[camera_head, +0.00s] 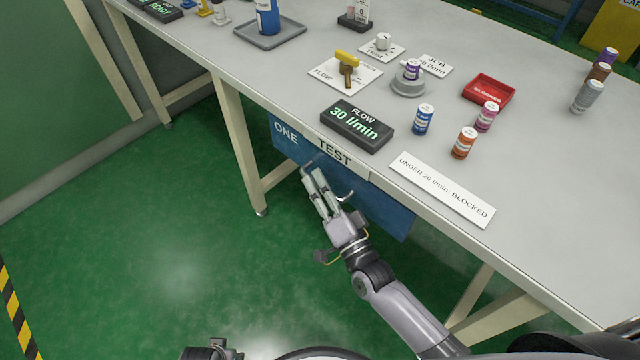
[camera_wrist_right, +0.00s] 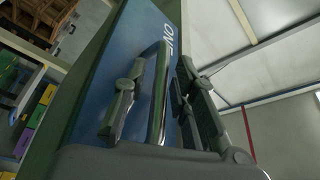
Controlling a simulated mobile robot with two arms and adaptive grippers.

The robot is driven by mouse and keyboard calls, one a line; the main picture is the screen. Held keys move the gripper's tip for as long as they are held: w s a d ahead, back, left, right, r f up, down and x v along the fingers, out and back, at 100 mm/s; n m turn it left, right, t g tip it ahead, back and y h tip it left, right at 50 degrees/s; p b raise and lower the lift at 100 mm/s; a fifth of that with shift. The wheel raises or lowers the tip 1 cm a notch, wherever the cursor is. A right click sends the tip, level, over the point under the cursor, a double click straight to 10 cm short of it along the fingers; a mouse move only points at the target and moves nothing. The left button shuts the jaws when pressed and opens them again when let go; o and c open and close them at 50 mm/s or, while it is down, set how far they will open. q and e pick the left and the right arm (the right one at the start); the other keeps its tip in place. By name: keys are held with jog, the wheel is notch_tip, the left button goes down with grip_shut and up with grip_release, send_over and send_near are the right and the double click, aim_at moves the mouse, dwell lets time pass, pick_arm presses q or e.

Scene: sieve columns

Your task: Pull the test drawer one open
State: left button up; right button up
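The test drawer one has a blue front (camera_head: 285,133) marked "ONE", under the bench edge with the "TEST" label. Its front also shows in the right wrist view (camera_wrist_right: 112,62). It looks flush with the bench edge. My right gripper (camera_head: 312,172) is at the drawer front. In the right wrist view, the metal bar handle (camera_wrist_right: 159,95) stands between the two fingers of this gripper (camera_wrist_right: 157,100). Narrow gaps seem to show on both sides, so the fingers look open around it. My left gripper (camera_head: 210,352) is only partly in view at the bottom edge, away from the drawer.
On the bench (camera_head: 560,190) are a "FLOW 30 l/min" display (camera_head: 357,125), a yellow-handled valve (camera_head: 347,62), several small jars, a red "BLOCKED" tray (camera_head: 489,90) and a white sign (camera_head: 441,188). A bench leg (camera_head: 238,140) stands left of the drawer. The green floor in front is clear.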

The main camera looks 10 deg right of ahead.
grip_shut()
dwell(0.6)
